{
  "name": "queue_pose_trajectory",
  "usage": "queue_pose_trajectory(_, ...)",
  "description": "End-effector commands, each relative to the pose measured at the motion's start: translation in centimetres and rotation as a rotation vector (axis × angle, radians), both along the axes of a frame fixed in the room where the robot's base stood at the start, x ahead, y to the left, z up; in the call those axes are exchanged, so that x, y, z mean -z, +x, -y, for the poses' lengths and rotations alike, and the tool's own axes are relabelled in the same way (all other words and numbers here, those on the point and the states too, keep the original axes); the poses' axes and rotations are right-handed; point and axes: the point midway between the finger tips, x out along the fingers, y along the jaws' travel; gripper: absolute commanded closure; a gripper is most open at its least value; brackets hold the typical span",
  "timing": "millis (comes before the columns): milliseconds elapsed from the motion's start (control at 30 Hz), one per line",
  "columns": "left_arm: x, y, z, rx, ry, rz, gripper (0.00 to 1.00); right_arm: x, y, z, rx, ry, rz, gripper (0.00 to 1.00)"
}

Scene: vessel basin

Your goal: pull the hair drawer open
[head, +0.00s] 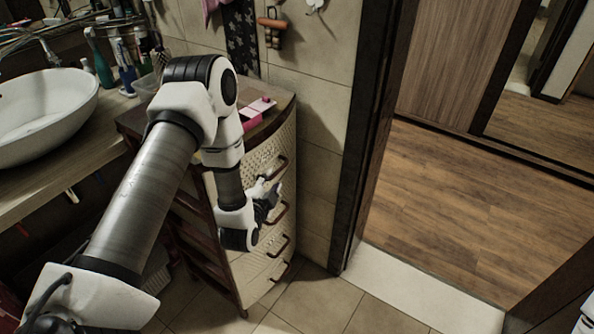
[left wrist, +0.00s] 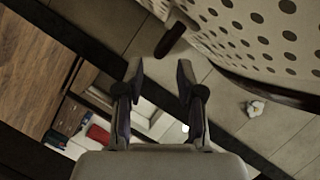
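A cabinet with several pale, perforated drawers (head: 258,160) and dark curved handles stands against the wall in the head view. I cannot tell which one is the hair drawer; no label is readable. All its fronts look about flush. My left gripper (head: 270,193) is at the drawer fronts, between the top handle (head: 278,169) and the handle below it (head: 278,213). In the left wrist view my left gripper (left wrist: 160,78) has its fingers apart with nothing between them. A dark handle (left wrist: 171,39) lies just beyond the fingertips, beside the dotted drawer front (left wrist: 245,35).
A pink item (head: 250,118) lies on the cabinet top. A white basin (head: 45,112) and bottles stand on the counter at left. A dark door frame (head: 368,140) rises right of the cabinet. The tiled floor (head: 318,300) in front of the cabinet is clear.

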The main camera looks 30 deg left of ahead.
Motion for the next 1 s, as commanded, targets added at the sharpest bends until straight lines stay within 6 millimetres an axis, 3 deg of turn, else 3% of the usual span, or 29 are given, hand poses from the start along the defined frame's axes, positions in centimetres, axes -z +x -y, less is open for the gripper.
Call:
queue_pose_trajectory(300,1.2,5.4,-1.4,0.002,0.001,0.000,0.63,-0.6,0.0,0.0,0.001,0.000,0.000,0.60)
queue_pose_trajectory(600,1.4,6.2,-1.5,0.002,-0.001,-0.002,0.63,-0.6,0.0,0.0,0.001,0.000,0.000,0.60)
queue_pose_trajectory(633,1.4,6.2,-1.5,0.002,-0.001,-0.002,0.66,-0.6,0.0,0.0,0.001,0.000,0.000,0.60)
queue_pose_trajectory(733,1.4,6.1,-1.5,0.002,-0.001,-0.002,1.00,-0.6,0.0,0.0,0.001,0.000,0.000,0.60)
queue_pose_trajectory(1000,1.4,6.1,-1.5,0.003,-0.001,-0.003,1.00,-0.6,0.0,0.0,0.001,0.000,0.000,0.60)
